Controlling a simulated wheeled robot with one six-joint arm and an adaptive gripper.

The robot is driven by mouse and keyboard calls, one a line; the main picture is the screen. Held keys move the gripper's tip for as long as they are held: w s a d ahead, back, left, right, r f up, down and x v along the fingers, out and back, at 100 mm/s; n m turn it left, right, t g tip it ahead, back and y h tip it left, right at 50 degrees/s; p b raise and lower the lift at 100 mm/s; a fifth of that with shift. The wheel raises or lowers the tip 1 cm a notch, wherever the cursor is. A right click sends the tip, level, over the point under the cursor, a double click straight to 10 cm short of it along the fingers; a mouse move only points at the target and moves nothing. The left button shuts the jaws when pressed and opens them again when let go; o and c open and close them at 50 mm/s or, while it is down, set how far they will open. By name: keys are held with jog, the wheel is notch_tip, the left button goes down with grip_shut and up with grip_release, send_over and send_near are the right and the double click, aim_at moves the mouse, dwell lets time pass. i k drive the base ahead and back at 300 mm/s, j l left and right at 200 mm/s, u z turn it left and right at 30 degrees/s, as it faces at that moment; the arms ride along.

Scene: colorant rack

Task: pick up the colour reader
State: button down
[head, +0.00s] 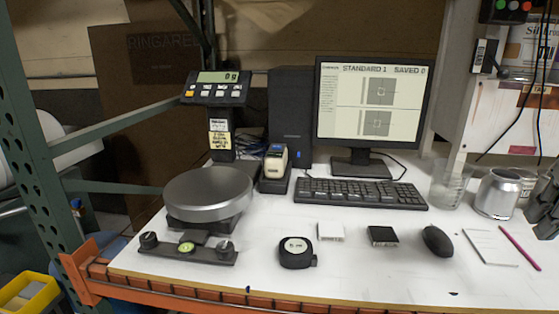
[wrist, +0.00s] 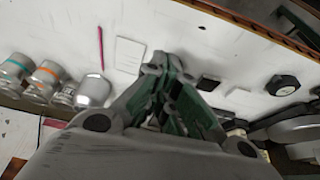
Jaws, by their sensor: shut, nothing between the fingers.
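The colour reader (head: 275,160), which I take to be the beige and dark handheld device, stands upright in a black dock (head: 274,181) between the scale and the keyboard. In the wrist view I cannot clearly make it out; a small pale shape near the right of my gripper may be part of it. My gripper (wrist: 166,66) shows in the wrist view, shut and empty, above the white tabletop. It is apart from the reader. The head view does not show my gripper.
A round-plate scale (head: 208,194) stands left of the dock, a keyboard (head: 362,193) and monitor (head: 372,102) right. A tape measure (head: 297,253), white tile (head: 331,231), black tile (head: 382,236) and mouse (head: 437,241) lie in front. A glass (head: 449,184) and cans (head: 497,194) stand right.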

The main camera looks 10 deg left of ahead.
aim_at(275, 162)
jog(key=j, duration=0.6)
jog(key=i+j, duration=0.15)
jog(key=j, duration=1)
jog(key=i, duration=0.05)
